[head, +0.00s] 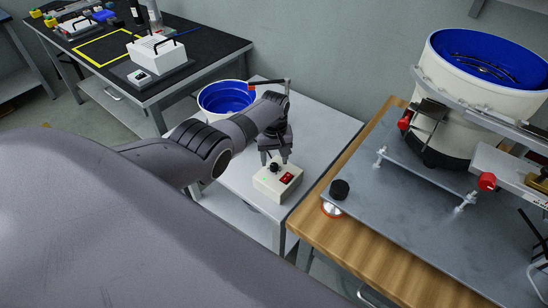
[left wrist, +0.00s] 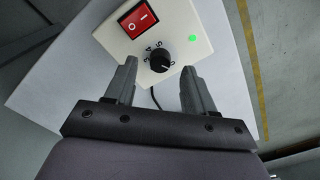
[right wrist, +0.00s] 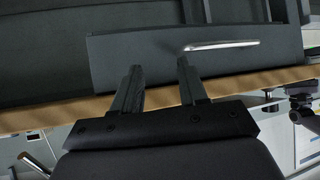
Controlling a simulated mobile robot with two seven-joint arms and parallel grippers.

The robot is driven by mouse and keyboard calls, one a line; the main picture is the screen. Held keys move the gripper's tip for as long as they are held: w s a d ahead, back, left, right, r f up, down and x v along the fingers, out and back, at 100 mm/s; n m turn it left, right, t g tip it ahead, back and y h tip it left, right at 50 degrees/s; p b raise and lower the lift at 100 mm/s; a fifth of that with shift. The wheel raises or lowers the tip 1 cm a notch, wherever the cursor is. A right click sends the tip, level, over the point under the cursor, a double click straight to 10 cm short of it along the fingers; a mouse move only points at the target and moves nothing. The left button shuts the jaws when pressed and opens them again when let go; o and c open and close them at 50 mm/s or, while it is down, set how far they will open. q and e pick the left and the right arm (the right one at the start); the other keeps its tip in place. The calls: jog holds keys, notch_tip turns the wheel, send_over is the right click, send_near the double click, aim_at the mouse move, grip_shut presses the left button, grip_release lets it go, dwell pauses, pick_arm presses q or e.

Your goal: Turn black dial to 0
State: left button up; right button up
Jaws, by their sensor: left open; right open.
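The black dial (left wrist: 161,59) sits on a cream control box with printed numbers around it and a lit green light. In the head view the control box (head: 270,190) stands on the small white table, with the black dial (head: 274,168) on its top. A red rocker switch (left wrist: 140,18) is beside the dial on the box; it also shows in the head view (head: 287,178). My left gripper (head: 275,160) is open, pointing down over the dial, its fingers apart on either side. My right gripper (right wrist: 159,75) is open and empty, facing a grey panel with a metal handle.
A blue-lined bowl (head: 227,97) stands behind the left arm on the white table (head: 325,125). To the right, a wooden-topped bench (head: 345,245) carries a metal plate, a large bowl feeder (head: 440,115) and red knobs. A black table (head: 195,45) stands at the back left.

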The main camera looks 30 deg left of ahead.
aim_at(274, 165)
pick_arm(q)
notch_tip(274, 165, up, 5)
jog(key=shift+p, duration=1.2)
jog(key=s+f+m, duration=0.1)
jog(key=s, duration=0.1)
jog(key=s+d+f+m, duration=0.1)
jog(key=s+f, duration=0.1)
jog(key=s+d+f+m+t, duration=0.1)
jog(key=s, duration=0.1)
jog(key=shift+s+d+f+y, duration=0.2)
jog(key=shift+s+y, duration=0.1)
jog(key=shift+y, duration=0.1)
jog(key=s+d+r+m+t+h, duration=0.1)
jog(key=s+d+r+m, duration=0.35)
jog(key=s, duration=0.85)
jog(key=s+d+r+m+t, duration=0.2)
jog(key=s+d+r+m, duration=0.3)
jog(key=s, duration=0.8)
jog(key=w+d+f+n+t+h, duration=0.2)
jog(key=w+f+t, duration=0.4)
jog(key=f, duration=0.1)
jog(key=shift+w+f, duration=0.25)
jog(key=shift+f, duration=0.15)
